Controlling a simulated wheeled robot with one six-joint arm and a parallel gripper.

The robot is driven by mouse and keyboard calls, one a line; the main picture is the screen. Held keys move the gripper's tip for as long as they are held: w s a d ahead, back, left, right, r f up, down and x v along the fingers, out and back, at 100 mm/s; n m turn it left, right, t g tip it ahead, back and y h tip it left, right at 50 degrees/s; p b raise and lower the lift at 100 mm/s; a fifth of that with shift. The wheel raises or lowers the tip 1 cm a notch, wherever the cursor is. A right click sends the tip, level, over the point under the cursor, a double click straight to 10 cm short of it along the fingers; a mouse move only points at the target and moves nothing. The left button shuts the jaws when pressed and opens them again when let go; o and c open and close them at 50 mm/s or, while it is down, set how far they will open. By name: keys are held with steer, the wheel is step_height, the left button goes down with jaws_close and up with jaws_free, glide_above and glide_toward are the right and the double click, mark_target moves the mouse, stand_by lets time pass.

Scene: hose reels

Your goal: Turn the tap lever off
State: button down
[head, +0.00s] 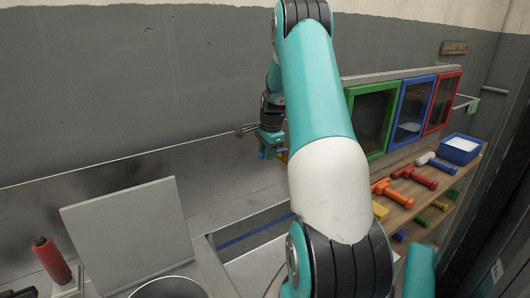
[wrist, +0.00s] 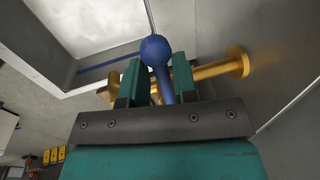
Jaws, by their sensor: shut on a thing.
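The tap lever (wrist: 155,50) is blue with a round ball at its end, in the middle of the wrist view. My gripper (wrist: 158,74) has its two teal fingers on either side of the lever's stem, just below the ball, and is shut on it. The brass tap (wrist: 225,69) runs behind the fingers to a round flange on the wall. In the head view my gripper (head: 269,146) is by the grey wall, with small bits of blue at its tip. My arm and fingers hide most of the tap there.
Green, blue and red framed cabinets (head: 413,112) hang at the right. Below them a wooden shelf (head: 400,212) holds several coloured tools and a blue bin (head: 459,150). A grey panel (head: 130,235) and a red-handled thing (head: 52,260) stand at the lower left.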

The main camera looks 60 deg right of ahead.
steer(key=c, duration=1.1)
jaws_free()
steer(key=shift+w+d, duration=0.1)
steer(key=shift+r, duration=0.1)
steer(key=s+a+r+b, duration=0.1)
steer(key=s+r+b, duration=0.2)
steer(key=r, duration=1.4)
steer(key=shift+a, duration=0.3)
steer(key=w+a+f+n+y, duration=0.15)
steer(key=a+n, duration=0.65)
steer(key=a, duration=0.8)
steer(key=w+a+f+n+y, duration=0.1)
steer(key=w+a+n, duration=0.2)
steer(key=a+n, duration=0.85)
steer(key=s+a+f+n+g+y, duration=0.1)
steer(key=s+a+f+n, duration=0.1)
steer(key=s+a+n, duration=0.3)
steer(key=s+a+f+n+g+y, duration=0.1)
steer(key=s+a+n, duration=0.5)
steer(key=s+a, duration=0.7)
steer(key=a+f, duration=0.1)
steer(key=a, duration=0.6)
steer(key=shift+s+f+y, duration=0.2)
steer(key=shift+f+y, duration=0.05)
steer(key=shift+y, duration=0.1)
